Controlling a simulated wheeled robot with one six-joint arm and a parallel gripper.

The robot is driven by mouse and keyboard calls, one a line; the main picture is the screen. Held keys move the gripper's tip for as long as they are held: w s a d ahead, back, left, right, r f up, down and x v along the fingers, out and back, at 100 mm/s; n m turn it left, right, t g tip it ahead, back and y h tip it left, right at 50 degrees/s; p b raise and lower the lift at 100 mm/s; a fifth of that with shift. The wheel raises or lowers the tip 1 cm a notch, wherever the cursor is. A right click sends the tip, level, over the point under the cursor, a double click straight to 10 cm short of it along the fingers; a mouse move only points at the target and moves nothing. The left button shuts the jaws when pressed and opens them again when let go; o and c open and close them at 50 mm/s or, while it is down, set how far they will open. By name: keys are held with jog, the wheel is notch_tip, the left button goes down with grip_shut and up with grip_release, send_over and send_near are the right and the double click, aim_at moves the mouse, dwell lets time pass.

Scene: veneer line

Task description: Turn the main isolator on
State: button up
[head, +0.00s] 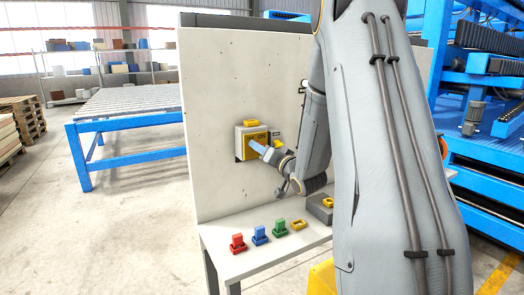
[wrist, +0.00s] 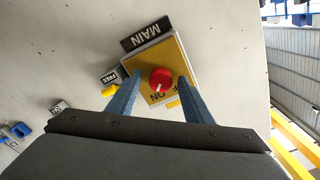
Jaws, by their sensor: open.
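The main isolator is a yellow plate (wrist: 172,52) with a red rotary knob (wrist: 161,76) and a dark label reading MAIN (wrist: 145,33), seen roughly upside down in the wrist view. A pale mark on the knob points down in the picture, near lettering that looks like ON; part of the lettering is covered. In the head view the isolator's box (head: 240,132) is on the white panel, its knob hidden. My gripper (wrist: 159,77) is open, its blue fingers on either side of the knob with gaps showing. It also shows in front of the box in the head view (head: 257,146).
A FREE label (wrist: 108,77) and a yellow part (wrist: 110,90) sit beside the isolator. A blue-framed roller table (head: 125,122) stands left.

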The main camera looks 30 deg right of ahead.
jog(key=s+b, duration=0.2)
jog(key=s, duration=0.5)
jog(key=shift+s+d, duration=0.15)
jog(key=shift+s, duration=0.1)
jog(key=s+a+f+n+g+h, duration=0.25)
jog(key=s+a+f+g, duration=0.35)
jog(key=a+f+g, duration=0.45)
jog(key=s+a+f+n+g, duration=0.1)
jog(key=s+a+f+g, duration=0.1)
jog(key=s, duration=0.4)
jog(key=s+a+f+n+g+y, duration=0.1)
jog(key=s+a+f+g, duration=0.1)
jog(key=s+a, duration=0.2)
jog(key=s+a+f+n+g+y, duration=0.1)
jog(key=s+a, duration=0.3)
jog(key=s, duration=0.5)
jog(key=shift+f+n+g, duration=0.55)
jog(key=shift+f+g, duration=0.05)
jog(key=shift+g, duration=0.05)
jog(key=shift+c, duration=0.4)
